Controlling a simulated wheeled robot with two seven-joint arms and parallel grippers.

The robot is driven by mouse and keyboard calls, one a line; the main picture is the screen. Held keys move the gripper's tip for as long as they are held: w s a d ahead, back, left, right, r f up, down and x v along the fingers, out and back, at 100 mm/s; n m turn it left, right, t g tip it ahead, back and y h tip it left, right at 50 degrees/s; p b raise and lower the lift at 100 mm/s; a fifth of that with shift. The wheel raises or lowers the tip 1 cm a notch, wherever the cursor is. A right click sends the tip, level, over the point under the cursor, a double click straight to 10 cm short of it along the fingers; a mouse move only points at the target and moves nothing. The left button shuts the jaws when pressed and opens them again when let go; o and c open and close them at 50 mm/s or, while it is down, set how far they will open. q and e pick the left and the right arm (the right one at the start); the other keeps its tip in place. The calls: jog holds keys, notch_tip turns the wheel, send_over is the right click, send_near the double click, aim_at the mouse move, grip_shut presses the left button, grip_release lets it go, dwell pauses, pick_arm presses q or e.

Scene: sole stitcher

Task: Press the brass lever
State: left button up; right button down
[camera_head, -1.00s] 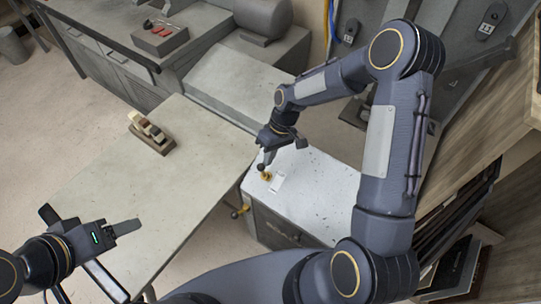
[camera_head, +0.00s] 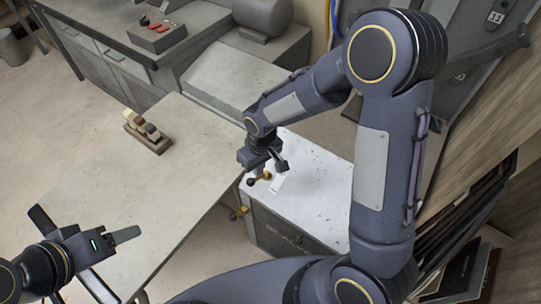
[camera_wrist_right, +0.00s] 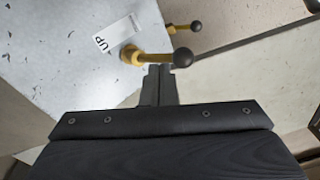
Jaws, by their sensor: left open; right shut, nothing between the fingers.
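A brass lever (camera_head: 265,177) with a dark ball knob stands on the pale speckled top of a grey cabinet (camera_head: 318,190). In the right wrist view the lever (camera_wrist_right: 153,57) lies across the picture just beyond my fingertips, beside a white label (camera_wrist_right: 115,35) reading UP. My right gripper (camera_head: 257,172) is shut and empty, close at the lever; it also shows in the wrist view (camera_wrist_right: 160,68). I cannot tell whether it touches. A second brass lever (camera_head: 240,212) sits on the cabinet's side, and shows in the wrist view (camera_wrist_right: 180,28). My left gripper (camera_head: 84,219) is open and empty, lower left.
A long grey table (camera_head: 165,190) adjoins the cabinet, with a small wooden rack (camera_head: 147,140) of brushes or blocks on it. A grey bench (camera_head: 110,55) with a tray of red items (camera_head: 158,30) stands behind. Wooden shelving (camera_head: 480,190) is at the right.

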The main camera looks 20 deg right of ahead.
jog(key=shift+s+a+f+b, duration=0.35)
jog(key=shift+s+a+b, duration=0.05)
jog(key=shift+a, duration=0.2)
pick_arm(q)
jog(key=shift+f, duration=0.75)
pick_arm(e)
jog(key=shift+s+a, duration=0.1)
jog(key=shift+s, duration=0.05)
pick_arm(q)
jog(key=shift+d, duration=0.1)
pick_arm(e)
jog(key=shift+s+a+f, duration=0.15)
jog(key=shift+s+f, duration=0.1)
jog(key=shift+s, duration=0.05)
jog(key=shift+r, duration=0.1)
jog(key=shift+w+d+r, duration=0.2)
jog(key=shift+r, duration=0.05)
pick_arm(q)
jog(key=shift+w+d+r+p, duration=0.15)
jog(key=shift+d+r+p, duration=0.3)
jog(key=shift+d+r, duration=0.1)
jog(key=shift+w+d+r+p, duration=0.15)
jog(key=shift+d+r+p, duration=0.3)
jog(key=shift+r, duration=0.05)
pick_arm(e)
notch_tip(320, 180, up, 12)
jog(key=d, duration=0.1)
jog(key=shift+s+f, duration=0.25)
jog(key=shift+s, duration=0.15)
